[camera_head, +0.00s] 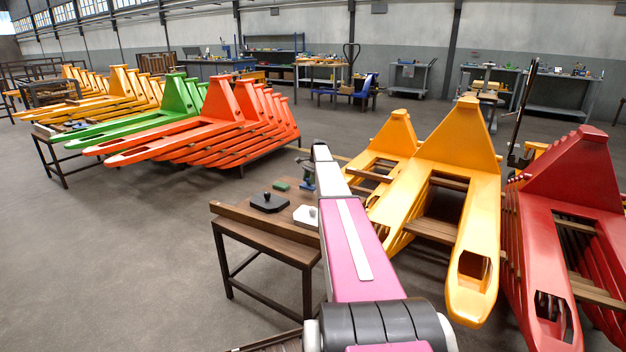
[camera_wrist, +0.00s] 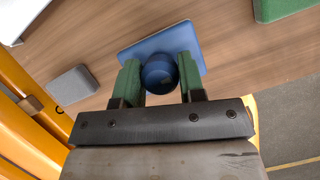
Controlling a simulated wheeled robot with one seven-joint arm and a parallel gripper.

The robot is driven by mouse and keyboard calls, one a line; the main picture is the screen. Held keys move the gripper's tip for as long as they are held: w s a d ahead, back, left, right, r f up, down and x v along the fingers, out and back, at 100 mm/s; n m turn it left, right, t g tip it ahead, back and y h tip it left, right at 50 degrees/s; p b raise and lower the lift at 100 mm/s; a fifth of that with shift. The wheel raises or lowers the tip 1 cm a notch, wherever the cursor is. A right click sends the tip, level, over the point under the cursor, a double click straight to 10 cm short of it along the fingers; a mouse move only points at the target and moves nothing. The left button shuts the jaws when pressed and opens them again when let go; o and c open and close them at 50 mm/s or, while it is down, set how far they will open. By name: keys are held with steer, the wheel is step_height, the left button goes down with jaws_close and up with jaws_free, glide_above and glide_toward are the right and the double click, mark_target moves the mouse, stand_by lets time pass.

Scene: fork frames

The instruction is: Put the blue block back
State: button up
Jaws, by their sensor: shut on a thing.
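The blue block (camera_wrist: 158,41) is a flat plate with a round dark blue knob, seen from above in the wrist view. My gripper (camera_wrist: 159,72) has green fingers on either side of the knob and is shut on it. The plate is over the brown wooden table (camera_wrist: 100,38); whether it touches the top or hangs a little above it I cannot tell. In the head view, the blue block (camera_head: 308,186) shows as a small blue patch beside my arm, which hides part of that area.
A black block with a knob (camera_head: 270,202), a green block (camera_head: 282,185) and a white block with a knob (camera_head: 305,216) are on the table. A grey block (camera_wrist: 72,86) lies left of my gripper in the wrist view. Yellow frames (camera_head: 440,150) stand close to the right.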

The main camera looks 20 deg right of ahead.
mark_target(310, 186)
steer(key=shift+s+f, duration=0.15)
steer(key=shift+f, duration=1.55)
steer(key=shift+f, duration=0.25)
steer(key=o, duration=1.1)
steer(key=shift+r, duration=0.1)
